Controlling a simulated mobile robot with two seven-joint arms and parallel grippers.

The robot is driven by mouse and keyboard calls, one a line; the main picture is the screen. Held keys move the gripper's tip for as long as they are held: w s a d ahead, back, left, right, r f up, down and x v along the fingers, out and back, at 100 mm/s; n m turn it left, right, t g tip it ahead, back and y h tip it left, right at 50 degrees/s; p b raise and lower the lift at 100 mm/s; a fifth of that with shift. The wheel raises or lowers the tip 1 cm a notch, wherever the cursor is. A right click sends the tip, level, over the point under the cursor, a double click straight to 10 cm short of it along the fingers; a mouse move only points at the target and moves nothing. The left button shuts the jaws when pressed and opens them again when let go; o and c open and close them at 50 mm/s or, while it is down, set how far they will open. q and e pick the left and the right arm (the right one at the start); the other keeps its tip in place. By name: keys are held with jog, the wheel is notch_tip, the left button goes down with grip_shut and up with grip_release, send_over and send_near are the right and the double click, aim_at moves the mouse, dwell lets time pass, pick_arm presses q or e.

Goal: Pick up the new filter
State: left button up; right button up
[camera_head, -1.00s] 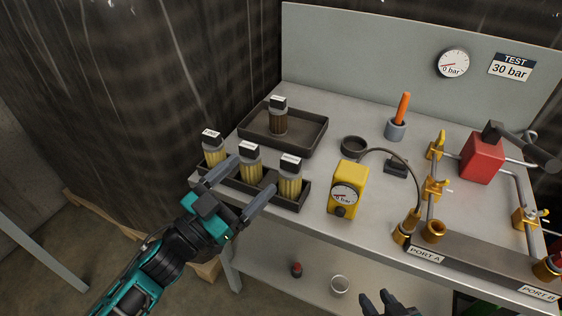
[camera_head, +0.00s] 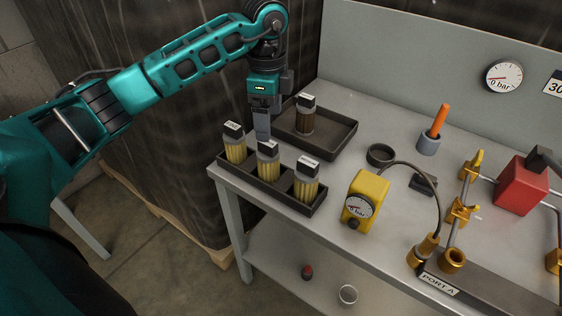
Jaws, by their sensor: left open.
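Three new-looking filters with pale yellow pleats and dark labelled caps stand upright in a black rack: the left filter (camera_head: 235,146), the middle filter (camera_head: 268,168) and the right filter (camera_head: 306,184). A filter with a dark brown body (camera_head: 304,121) stands in the black tray behind them. My left gripper (camera_head: 263,136) points down with its fingertips at the cap of the middle filter. It is open and holds nothing; one finger is mostly hidden, and I cannot tell whether it touches the cap. My right gripper is out of view.
The rack (camera_head: 290,203) sits at the bench's left front edge. Right of it are a yellow gauge box (camera_head: 368,189) with a hose, a dark ring (camera_head: 380,154) and an orange-handled tool (camera_head: 439,119) in a grey cup. Brass pipework stands farther right.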

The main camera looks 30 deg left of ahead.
aim_at(268, 157)
pick_arm(q)
notch_tip(268, 157, down, 7)
jog(key=shift+a+f, duration=0.1)
jog(key=shift+f, duration=0.05)
jog(key=shift+a+f, duration=0.15)
jog(key=shift+f, duration=1.2)
jog(key=shift+a+f, duration=0.1)
jog(key=shift+f, duration=1.2)
jog(key=c, duration=1.1)
jog(key=shift+r, duration=0.1)
jog(key=shift+c, duration=0.2)
